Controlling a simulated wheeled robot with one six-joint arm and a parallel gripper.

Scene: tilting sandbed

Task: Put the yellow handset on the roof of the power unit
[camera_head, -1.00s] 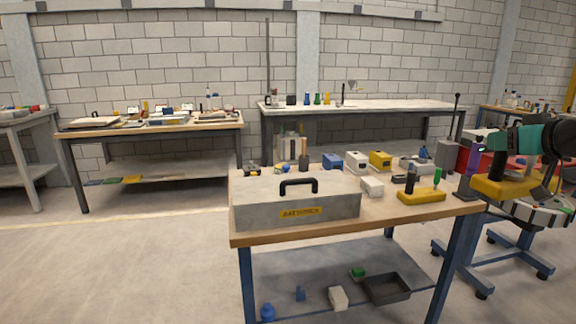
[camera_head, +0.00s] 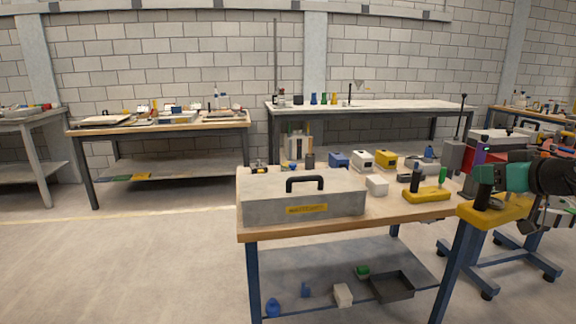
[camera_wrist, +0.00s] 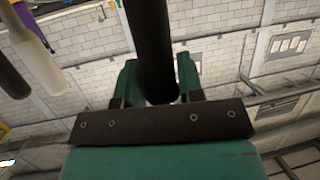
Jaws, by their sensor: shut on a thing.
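My gripper (camera_head: 487,190), teal, is at the right of the head view, shut on the black upright part of a yellow block-like thing, which I take as the yellow handset (camera_head: 505,213). It hangs just off the right end of the near bench. In the wrist view, a thick black cylinder (camera_wrist: 152,45) stands between the teal jaws (camera_wrist: 160,85); the yellow body is not clear there. A red unit with a pale grey top (camera_head: 497,137) stands behind my arm and may be the power unit; my arm hides part of it.
The near bench (camera_head: 375,222) bears a grey case with a black handle (camera_head: 303,206), a second yellow block with black and green posts (camera_head: 427,195), and a white box (camera_head: 377,186). A blue wheeled stand (camera_head: 500,268) is at the right. The floor at the left is clear.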

